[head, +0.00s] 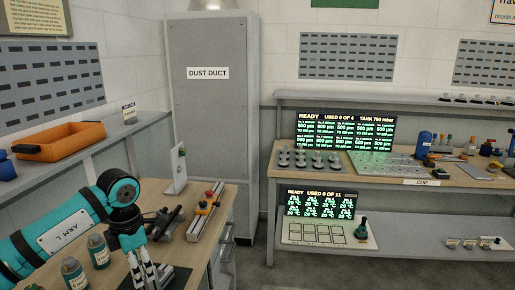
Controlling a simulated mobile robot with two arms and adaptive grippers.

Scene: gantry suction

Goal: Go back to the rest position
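My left arm, teal and black with the label "ARM L", comes in from the left over the wooden bench (217,225). My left gripper (150,275) points down at the bottom edge of the head view, above the near part of this bench. Its dark fingers stand over a dark patch, and their tips are too unclear to tell how far apart they are. I see nothing clearly held in it. My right gripper is not in view.
Two bottles (98,251) stand close to the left arm. A rail-like device (205,212) and a white upright panel (179,170) are on the bench. An orange tray (62,142) sits on the left shelf. A second bench (290,172) stands across open floor.

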